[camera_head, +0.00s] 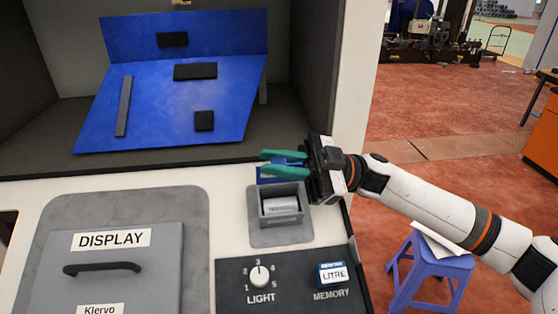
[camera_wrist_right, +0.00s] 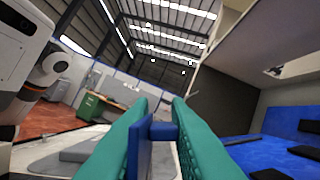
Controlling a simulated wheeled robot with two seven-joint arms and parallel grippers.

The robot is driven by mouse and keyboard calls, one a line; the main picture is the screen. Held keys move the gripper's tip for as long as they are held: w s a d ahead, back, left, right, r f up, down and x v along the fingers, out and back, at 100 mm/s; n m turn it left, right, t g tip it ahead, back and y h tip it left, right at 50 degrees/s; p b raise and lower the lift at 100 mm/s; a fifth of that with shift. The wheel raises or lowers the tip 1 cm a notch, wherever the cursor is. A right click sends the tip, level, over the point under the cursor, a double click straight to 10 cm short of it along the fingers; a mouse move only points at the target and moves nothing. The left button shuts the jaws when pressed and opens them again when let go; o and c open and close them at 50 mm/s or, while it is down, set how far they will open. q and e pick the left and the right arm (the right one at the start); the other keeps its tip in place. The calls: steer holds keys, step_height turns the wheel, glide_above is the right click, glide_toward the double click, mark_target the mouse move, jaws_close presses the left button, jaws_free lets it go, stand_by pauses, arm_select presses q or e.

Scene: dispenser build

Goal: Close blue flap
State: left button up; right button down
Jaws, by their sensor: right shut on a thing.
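The blue flap (camera_head: 268,180) stands raised at the back edge of a small grey dispenser box (camera_head: 281,219), whose top is open. A pale labelled item (camera_head: 281,205) lies inside the box. My right gripper (camera_head: 261,163) comes in from the right with its green fingers level behind the box, shut on the flap. In the right wrist view the flap's plate (camera_wrist_right: 143,150) and a short blue knob (camera_wrist_right: 164,131) sit between the green fingers (camera_wrist_right: 158,112). The fingers hide part of the flap in the head view. My left gripper is not in view.
Behind is a recess with a large blue panel (camera_head: 160,105) carrying dark blocks. In front are a grey DISPLAY door (camera_head: 150,260) with a black handle, a LIGHT knob (camera_head: 260,276) and a MEMORY button (camera_head: 332,274). A blue stool (camera_head: 428,268) stands right of the counter.

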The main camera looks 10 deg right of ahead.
mark_target(281, 181)
steer(key=shift+n+b, duration=0.3)
stand_by(0.4)
steer(key=n+g+b, duration=0.1)
steer(key=n, duration=0.1)
steer(key=s+n+h+b, duration=0.1)
steer(key=b, duration=0.1)
steer(key=shift+s+f+n+g, duration=0.1)
steer(key=shift+f+n+g, duration=0.25)
steer(key=shift+n+g, duration=0.05)
steer(key=shift+s+f+n+g+h+b, duration=0.1)
steer(key=shift+s+n+g+h+b, duration=0.15)
steer(key=shift+n+b, duration=0.5)
steer(key=shift+s+f+n+g+h+b, duration=0.2)
steer(key=shift+n+b, duration=0.35)
steer(key=shift+n, duration=0.3)
steer(key=shift+s+f+n+g+h+b, duration=0.1)
steer(key=shift+s+n+g+h+b, duration=0.15)
steer(key=shift+n+b, duration=0.5)
steer(key=shift+r, duration=0.1)
steer(key=c, duration=1.4)
jaws_free()
steer(key=shift+c, duration=0.2)
steer(key=shift+d, duration=0.1)
